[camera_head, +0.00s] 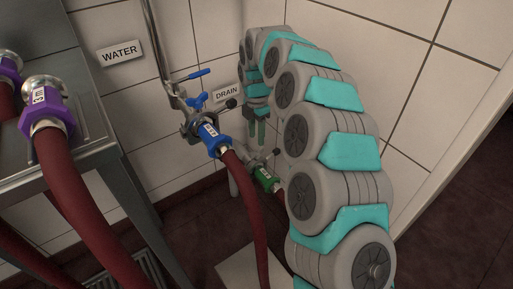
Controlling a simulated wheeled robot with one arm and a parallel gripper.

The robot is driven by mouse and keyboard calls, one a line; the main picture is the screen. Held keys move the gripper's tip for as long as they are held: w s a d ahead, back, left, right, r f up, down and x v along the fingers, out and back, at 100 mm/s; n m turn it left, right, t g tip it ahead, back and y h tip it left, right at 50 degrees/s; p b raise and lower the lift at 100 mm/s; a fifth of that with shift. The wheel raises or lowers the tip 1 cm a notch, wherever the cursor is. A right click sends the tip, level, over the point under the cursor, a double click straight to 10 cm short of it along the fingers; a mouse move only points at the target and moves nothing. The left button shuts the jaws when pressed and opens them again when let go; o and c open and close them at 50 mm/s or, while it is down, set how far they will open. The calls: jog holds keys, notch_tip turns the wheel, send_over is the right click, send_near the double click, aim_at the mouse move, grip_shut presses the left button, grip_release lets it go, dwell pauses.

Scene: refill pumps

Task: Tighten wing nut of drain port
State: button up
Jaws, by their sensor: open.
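The drain port (258,166) is low on the wall, below the "DRAIN" label (227,93). A green hose coupling (266,180) joins it to a red hose, and a small dark knob (277,152) sticks out at its right. I cannot make out its wing nut clearly; it is small and may be hidden by my gripper. My gripper (257,143) hangs fingers down just above the drain port. It is open, with a narrow gap and nothing visible between its fingers. I cannot tell whether the fingertips touch the port.
The water port with its blue coupling (212,138) and blue wing nut (197,102) is close at left of my gripper. Its red hose (252,205) hangs down. A metal table (92,150) with purple-capped hoses (46,111) stands at left. Tiled walls close the corner.

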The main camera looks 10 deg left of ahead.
aim_at(256, 150)
notch_tip(256, 150, down, 6)
jog(key=shift+f, duration=0.2)
grip_shut()
dwell(0.4)
